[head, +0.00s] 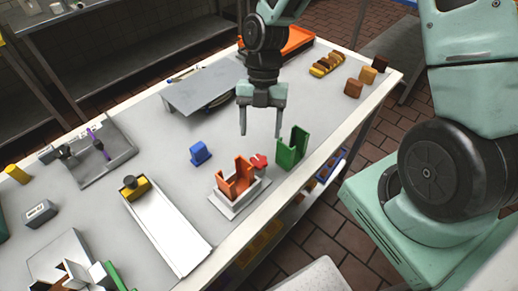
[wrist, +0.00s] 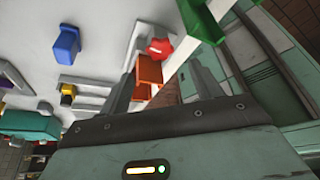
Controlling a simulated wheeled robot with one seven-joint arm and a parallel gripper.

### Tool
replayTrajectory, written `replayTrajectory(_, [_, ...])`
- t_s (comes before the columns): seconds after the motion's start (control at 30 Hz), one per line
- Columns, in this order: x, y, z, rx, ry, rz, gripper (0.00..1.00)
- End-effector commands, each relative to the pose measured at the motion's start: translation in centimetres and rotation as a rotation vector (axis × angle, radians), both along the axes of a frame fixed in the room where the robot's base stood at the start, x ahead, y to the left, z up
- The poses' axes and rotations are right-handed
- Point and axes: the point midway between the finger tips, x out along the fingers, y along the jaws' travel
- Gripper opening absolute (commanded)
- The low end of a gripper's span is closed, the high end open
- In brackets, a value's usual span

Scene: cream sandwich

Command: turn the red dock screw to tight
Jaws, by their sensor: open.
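The red dock screw (head: 259,160) sits at the right side of the orange dock (head: 236,181), which stands on a pale base (head: 253,194) near the table's front edge. My gripper (head: 261,134) is open and empty, pointing down. In the head view its fingertips appear above and behind the screw, apart from it. In the wrist view the screw (wrist: 160,47) shows beyond the fingertips (wrist: 162,70), with the orange dock (wrist: 148,72) between the fingers in the picture. I cannot tell the screw's turn angle.
A green bracket (head: 293,148) stands close to the right of the screw. A blue block (head: 200,152) lies to the left. A white tray (head: 165,228) and a raised grey plate (head: 203,86) are further off.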

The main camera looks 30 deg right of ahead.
Motion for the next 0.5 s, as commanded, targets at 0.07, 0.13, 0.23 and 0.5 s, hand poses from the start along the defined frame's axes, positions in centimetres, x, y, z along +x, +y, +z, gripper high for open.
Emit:
replayTrajectory(0.07, [-0.7, 0.4, -1.5, -0.001, 0.006, 0.003, 0.64])
replayTrajectory(0.13, [-1.1, 0.7, -2.7, 0.0, 0.006, 0.003, 0.64])
replayTrajectory(0.23, [-1.7, 1.1, -4.3, -0.001, 0.006, 0.003, 0.64])
replayTrajectory(0.5, [-2.3, 1.6, -6.6, 0.0, 0.002, -0.001, 0.64])
